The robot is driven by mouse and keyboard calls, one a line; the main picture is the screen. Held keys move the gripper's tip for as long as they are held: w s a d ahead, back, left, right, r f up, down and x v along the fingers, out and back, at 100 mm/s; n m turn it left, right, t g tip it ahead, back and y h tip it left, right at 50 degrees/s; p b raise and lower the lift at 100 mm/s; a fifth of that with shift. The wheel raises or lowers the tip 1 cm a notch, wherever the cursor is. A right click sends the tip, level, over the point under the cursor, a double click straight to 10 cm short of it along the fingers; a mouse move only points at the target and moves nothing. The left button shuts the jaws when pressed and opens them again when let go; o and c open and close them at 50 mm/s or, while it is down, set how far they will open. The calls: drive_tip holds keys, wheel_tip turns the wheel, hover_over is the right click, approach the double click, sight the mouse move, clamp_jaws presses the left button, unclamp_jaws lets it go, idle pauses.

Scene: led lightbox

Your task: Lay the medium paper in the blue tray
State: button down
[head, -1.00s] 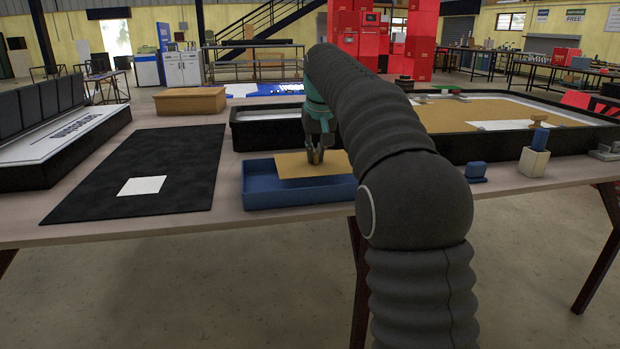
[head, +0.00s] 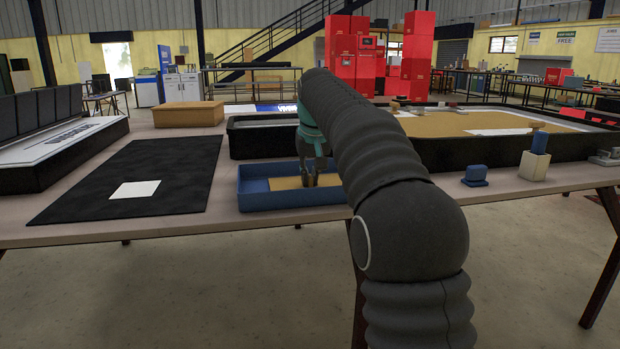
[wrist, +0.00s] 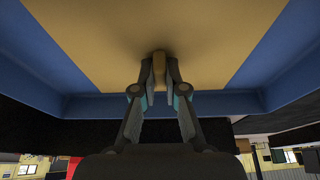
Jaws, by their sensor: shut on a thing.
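The medium paper, a tan sheet (head: 284,184), is within the blue tray (head: 262,203), below its rim in the head view. The tray's front wall and my arm hide part of the sheet. I cannot tell whether it lies flat on the tray floor. In the wrist view the sheet (wrist: 90,35) fills the middle, with the blue tray's wall (wrist: 95,106) along its edge. My gripper (head: 307,184) points down into the tray. In the wrist view my gripper (wrist: 160,78) is shut on a small tan upright grip on the sheet.
A black mat (head: 95,195) with a white sheet (head: 135,190) lies left of the tray. A black-rimmed tray (head: 262,143) stands close behind. A large black-framed tan bed (head: 480,150) is at the right, with a blue block (head: 475,175) and a cream holder (head: 534,165) before it.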

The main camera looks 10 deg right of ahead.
drive_tip(key=shift+f, duration=0.15)
drive_tip(key=c, duration=1.2)
unclamp_jaws()
drive_tip(key=p+v, duration=0.3)
drive_tip(key=v, duration=0.9)
drive_tip(key=shift+r, duration=0.2)
drive_tip(key=shift+s, duration=0.1)
drive_tip(key=shift+t, duration=0.8)
drive_tip(key=s+f, duration=0.8)
drive_tip(key=s, duration=0.4)
drive_tip(key=s+f, duration=0.8)
drive_tip(key=s, duration=0.4)
drive_tip(key=s+f, duration=0.8)
drive_tip(key=s, duration=0.4)
